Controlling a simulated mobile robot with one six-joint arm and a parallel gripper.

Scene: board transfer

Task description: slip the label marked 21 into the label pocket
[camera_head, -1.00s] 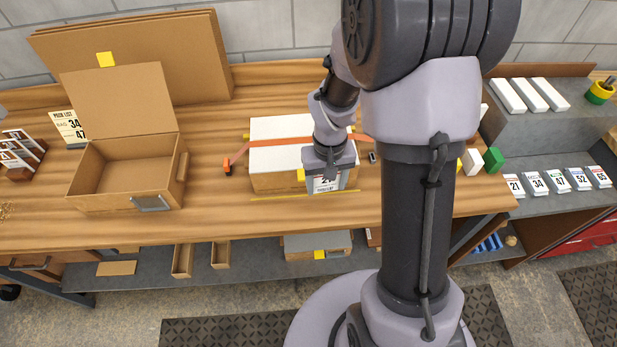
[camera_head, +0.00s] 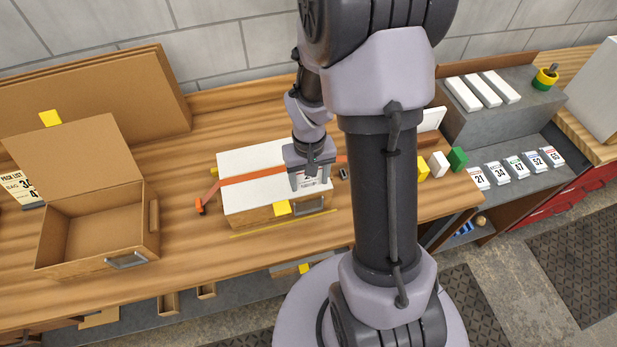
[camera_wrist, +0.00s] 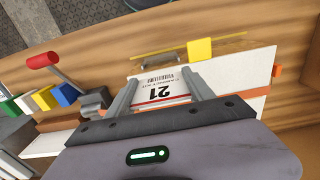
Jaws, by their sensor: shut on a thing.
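My gripper (camera_head: 310,187) is shut on the white label marked 21 (camera_wrist: 160,90), which shows between its two fingers in the wrist view with a red stripe and a barcode. In the head view the label (camera_head: 312,182) is small and partly covered by the fingers. The label pocket (camera_head: 312,205) is a grey metal frame on the front of the white-lidded box (camera_head: 245,168); it also shows beyond the label in the wrist view (camera_wrist: 158,58). The label appears above the pocket, near the lid's front edge; I cannot tell the exact gap.
An orange strap (camera_head: 250,178) crosses the lid. A yellow tab (camera_head: 282,208) is beside the pocket. An open cardboard box (camera_head: 100,230) stands left. Coloured blocks (camera_head: 457,158) and a shelf with several number labels (camera_head: 497,172) are right.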

